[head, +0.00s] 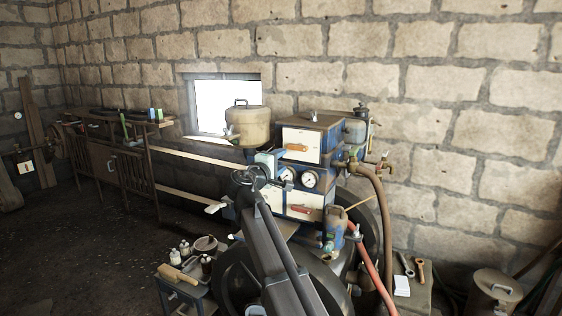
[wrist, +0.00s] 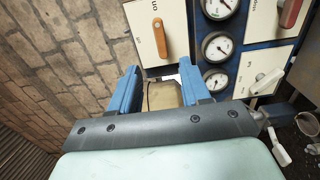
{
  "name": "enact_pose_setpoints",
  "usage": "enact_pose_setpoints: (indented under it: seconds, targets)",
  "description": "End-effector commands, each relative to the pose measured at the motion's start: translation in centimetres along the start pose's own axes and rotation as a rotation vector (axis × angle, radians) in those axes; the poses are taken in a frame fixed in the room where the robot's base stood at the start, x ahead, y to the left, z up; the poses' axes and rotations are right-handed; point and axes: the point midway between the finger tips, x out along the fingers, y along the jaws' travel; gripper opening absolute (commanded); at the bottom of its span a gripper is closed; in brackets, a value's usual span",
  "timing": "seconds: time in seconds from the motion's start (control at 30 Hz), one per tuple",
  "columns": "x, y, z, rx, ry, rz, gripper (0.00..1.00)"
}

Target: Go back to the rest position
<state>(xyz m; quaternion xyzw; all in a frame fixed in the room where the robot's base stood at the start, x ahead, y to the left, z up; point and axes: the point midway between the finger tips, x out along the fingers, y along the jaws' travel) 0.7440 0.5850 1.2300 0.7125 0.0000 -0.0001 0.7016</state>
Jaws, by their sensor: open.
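My gripper (wrist: 160,85) is open, with its two blue fingers spread apart and nothing held between them. A tan object shows beyond the gap, apparently the tan tank (head: 248,126). In the head view my gripper (head: 266,162) is raised in front of the engine's blue control box (head: 329,143), partly hidden by my dark arm. In the wrist view a white panel with an orange lever (wrist: 158,38) lies just beyond the fingers. Round gauges (wrist: 217,46) sit to its right. The orange lever also shows in the head view (head: 297,147).
A red handle (head: 300,209) and hoses (head: 384,220) are close around my arm. A small blue table (head: 188,291) with bottles stands at lower left. A bench (head: 120,160) stands along the back wall. Wrenches (head: 420,270) lie at right. The floor at left is largely clear.

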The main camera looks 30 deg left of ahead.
Motion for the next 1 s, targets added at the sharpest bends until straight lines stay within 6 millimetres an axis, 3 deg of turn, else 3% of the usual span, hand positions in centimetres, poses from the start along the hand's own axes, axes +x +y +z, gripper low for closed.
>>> enact_pose_setpoints:
  seconds: [0.57, 0.83, 1.0]
  targets:
    - [0.0, -0.1, 0.3, 0.058, -0.017, -0.006, 0.47]
    - [-0.8, -4.0, 1.2, 0.280, -0.055, -0.182, 0.47]
    - [-3.2, -7.8, 2.3, 0.437, -0.075, -0.350, 0.47]
